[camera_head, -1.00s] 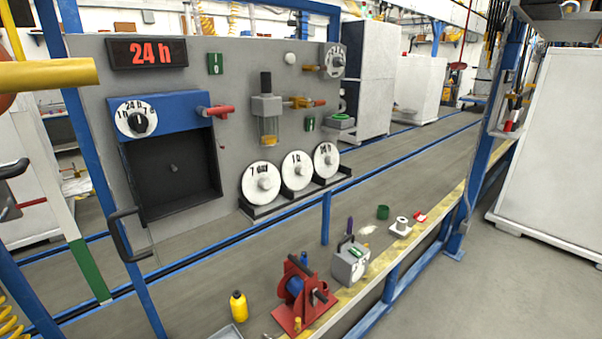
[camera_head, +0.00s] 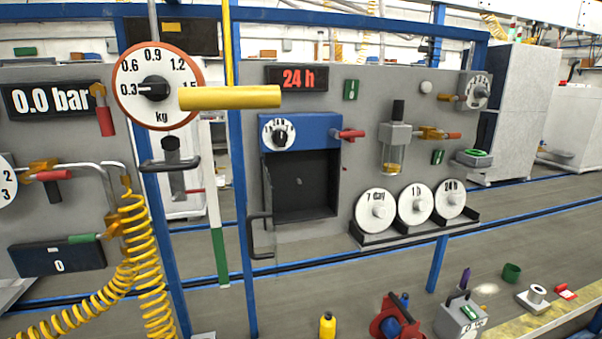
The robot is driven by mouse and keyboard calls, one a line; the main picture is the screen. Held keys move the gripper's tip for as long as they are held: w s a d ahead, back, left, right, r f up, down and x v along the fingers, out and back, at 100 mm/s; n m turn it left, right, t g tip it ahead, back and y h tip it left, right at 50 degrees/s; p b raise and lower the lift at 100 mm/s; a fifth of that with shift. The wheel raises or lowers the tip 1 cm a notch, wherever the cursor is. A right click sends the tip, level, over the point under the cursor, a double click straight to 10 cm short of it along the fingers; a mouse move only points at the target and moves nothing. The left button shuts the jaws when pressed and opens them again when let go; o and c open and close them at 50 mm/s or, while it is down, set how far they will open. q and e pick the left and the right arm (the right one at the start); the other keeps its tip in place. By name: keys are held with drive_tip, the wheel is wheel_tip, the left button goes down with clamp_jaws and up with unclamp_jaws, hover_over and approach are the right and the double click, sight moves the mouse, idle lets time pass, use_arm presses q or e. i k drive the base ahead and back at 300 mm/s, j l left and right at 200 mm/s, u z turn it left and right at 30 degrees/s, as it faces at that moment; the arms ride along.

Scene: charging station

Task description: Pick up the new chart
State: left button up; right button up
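Three white round charts stand in a row on a dark rack (camera_head: 401,236) on the grey panel in the head view. Another white disc (camera_head: 482,83) with dark marks is mounted at the panel's upper right. A red-lettered display (camera_head: 297,77) reads "24 h". A blue unit (camera_head: 310,128) with a dial sits above a dark open box (camera_head: 305,190). Neither of my grippers is in view.
A kg dial (camera_head: 140,75) with a yellow bar (camera_head: 230,97) hangs at the left, near a "0.0 bar" display (camera_head: 50,98) and yellow coiled hoses (camera_head: 150,270). A yellow bottle (camera_head: 327,326), a red winch (camera_head: 390,325) and a grey box (camera_head: 461,318) stand below.

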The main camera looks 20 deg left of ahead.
sight(415, 202)
drive_tip(key=i+l, duration=0.4)
drive_tip(key=i+l+u, duration=0.1)
drive_tip(key=i+l, duration=0.25)
drive_tip(key=l, duration=0.2)
drive_tip(key=i+l, duration=0.35)
drive_tip(key=l, duration=0.2)
drive_tip(key=u, duration=1.7)
